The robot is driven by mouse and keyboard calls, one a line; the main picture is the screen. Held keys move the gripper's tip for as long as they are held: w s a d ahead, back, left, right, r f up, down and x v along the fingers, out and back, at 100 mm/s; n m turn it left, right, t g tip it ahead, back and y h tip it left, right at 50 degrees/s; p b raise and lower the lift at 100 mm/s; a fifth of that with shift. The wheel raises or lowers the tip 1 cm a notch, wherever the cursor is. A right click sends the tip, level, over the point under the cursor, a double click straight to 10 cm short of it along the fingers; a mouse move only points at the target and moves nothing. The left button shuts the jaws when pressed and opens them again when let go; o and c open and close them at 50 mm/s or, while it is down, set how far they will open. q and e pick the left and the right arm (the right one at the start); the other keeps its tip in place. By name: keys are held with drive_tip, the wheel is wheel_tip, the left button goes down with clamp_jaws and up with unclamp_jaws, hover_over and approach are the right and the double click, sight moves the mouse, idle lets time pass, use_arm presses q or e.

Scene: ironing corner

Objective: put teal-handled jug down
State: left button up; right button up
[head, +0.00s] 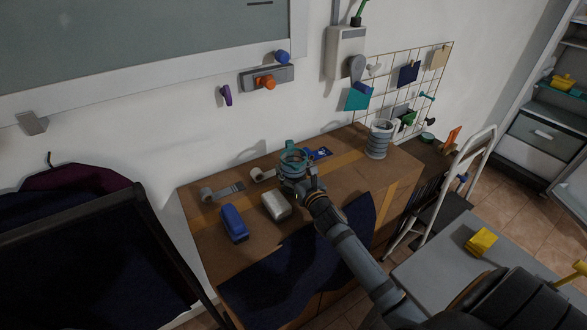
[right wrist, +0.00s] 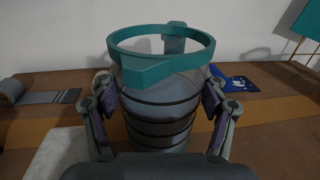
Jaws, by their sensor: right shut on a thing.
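The teal-handled jug (head: 293,158) is over the wooden bench top (head: 340,152) in the head view. In the right wrist view the jug (right wrist: 160,115) has a grey, dark-banded body and a teal rim and handle, and looks upright. My right gripper (head: 297,182) is shut on the jug's body, with its fingers (right wrist: 159,103) on either side. The jug's base is hidden, so I cannot tell whether it touches the bench. My left gripper is not in view.
A blue block (head: 234,224), a pale grey block (head: 275,206) and a grey strip roll (head: 219,192) lie nearby. A grey ribbed container (head: 379,140) stands at the bench's far right. Dark cloth (head: 300,268) covers the front. Some brown bench top is bare.

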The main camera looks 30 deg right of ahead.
drive_tip(key=o, duration=1.4)
drive_tip(key=shift+f, duration=0.1)
drive_tip(key=s+b, duration=0.1)
drive_tip(key=s, duration=0.2)
drive_tip(key=s+b, duration=0.2)
drive_tip(key=s, duration=0.2)
drive_tip(key=s+b, duration=0.1)
drive_tip(key=s, duration=0.3)
drive_tip(key=shift+s+a, duration=0.1)
drive_tip(key=shift+a, duration=0.15)
drive_tip(key=shift+s+a+r, duration=0.1)
drive_tip(key=shift+s+r, duration=0.15)
drive_tip(key=shift+s, duration=0.2)
drive_tip(key=shift+f, duration=0.1)
